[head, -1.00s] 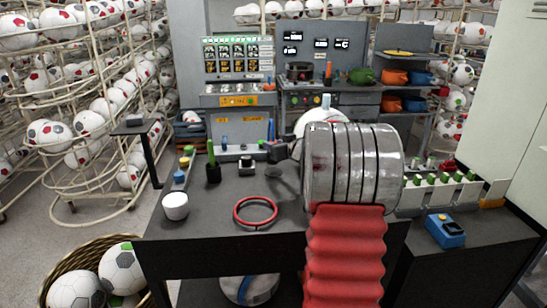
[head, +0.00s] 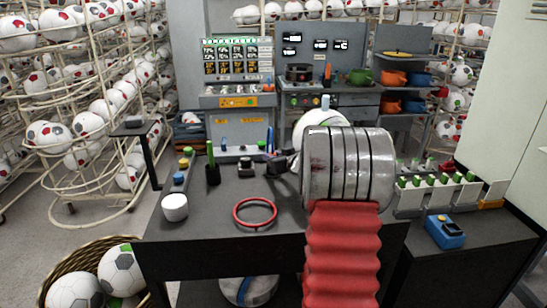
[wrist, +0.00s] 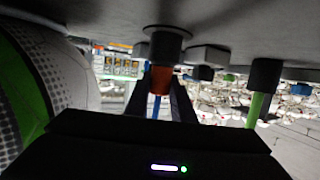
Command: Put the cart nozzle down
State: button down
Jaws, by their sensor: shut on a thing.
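The nozzle, an orange-red piece (wrist: 160,79) with a blue stem (wrist: 156,106), is between the dark fingers of my gripper (wrist: 163,100) in the wrist view, which looks upside down. My gripper is shut on it. The orange-red end meets or nearly meets a black round holder (wrist: 165,42) on the table; I cannot tell if it is seated. In the head view, my gripper (head: 283,160) is low over the table, largely hidden by my silver arm. The blue stem (head: 270,139) stands upright there.
The dark table (head: 225,210) bears a red ring (head: 255,212), a white cup (head: 175,207) and a green tool (head: 211,153) in a black cup. A white ball (head: 320,119) is close behind my arm. The table's front left is mostly clear.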

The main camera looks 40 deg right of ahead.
jog(key=shift+f, duration=0.1)
jog(key=c, duration=1.5)
grip_release()
jog(key=shift+s, duration=0.1)
jog(key=shift+s+a+r, duration=0.1)
jog(key=shift+s+r, duration=0.25)
jog(key=shift+s, duration=0.25)
jog(key=v, duration=1)
jog(key=shift+s+a, duration=0.1)
jog(key=shift+s, duration=0.2)
